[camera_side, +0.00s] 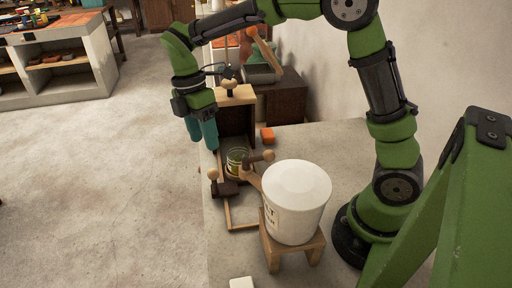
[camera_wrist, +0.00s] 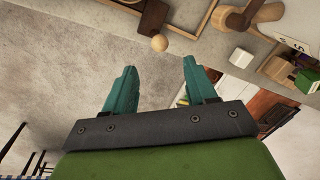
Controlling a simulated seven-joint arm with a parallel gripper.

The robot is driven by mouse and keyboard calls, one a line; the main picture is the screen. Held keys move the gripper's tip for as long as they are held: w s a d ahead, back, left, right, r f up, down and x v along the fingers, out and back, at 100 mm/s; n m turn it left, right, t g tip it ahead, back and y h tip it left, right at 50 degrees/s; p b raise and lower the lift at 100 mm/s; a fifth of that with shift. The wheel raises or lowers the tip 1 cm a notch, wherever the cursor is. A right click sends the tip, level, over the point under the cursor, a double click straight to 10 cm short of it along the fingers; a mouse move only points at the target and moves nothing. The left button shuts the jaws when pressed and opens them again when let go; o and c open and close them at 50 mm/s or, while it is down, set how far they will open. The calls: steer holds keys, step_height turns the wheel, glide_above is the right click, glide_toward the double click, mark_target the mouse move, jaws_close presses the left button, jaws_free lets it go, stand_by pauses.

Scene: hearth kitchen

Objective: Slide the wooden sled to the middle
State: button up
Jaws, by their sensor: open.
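The wooden sled seems to be the dark brown piece (camera_side: 226,188) with a round pale knob (camera_side: 213,175), low at the front of an upright wooden housing (camera_side: 238,97). In the wrist view the dark piece (camera_wrist: 153,17) and its knob (camera_wrist: 160,43) show at the top. A glass jar with yellow contents (camera_side: 237,161) stands at the housing, on or just behind the sled; I cannot tell which. My gripper (camera_side: 202,133) has teal fingers, hangs left of the housing, above and apart from the knob. In the wrist view my gripper (camera_wrist: 160,82) is open and empty.
A white bucket (camera_side: 297,196) on a wooden stool (camera_side: 273,249) stands right of the sled, with a wooden handle (camera_side: 262,157) close by. A thin wooden frame (camera_side: 242,227) lies in front. Open floor (camera_side: 110,185) lies left.

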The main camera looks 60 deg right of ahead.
step_height(320, 180, up, 7)
steer(key=w, duration=0.1)
steer(key=shift+w+d+r, duration=0.15)
steer(key=shift+w+r, duration=0.05)
steer(key=s+d+m+t, duration=0.2)
steer(key=s+m+t, duration=0.2)
steer(key=s+m, duration=0.4)
steer(key=s+d+m+t+y, duration=0.1)
steer(key=s+d+m+t, duration=0.2)
steer(key=s+m, duration=0.6)
steer(key=m+t, duration=0.2)
steer(key=shift+d+m+y, duration=0.3)
steer(key=shift+m, duration=0.1)
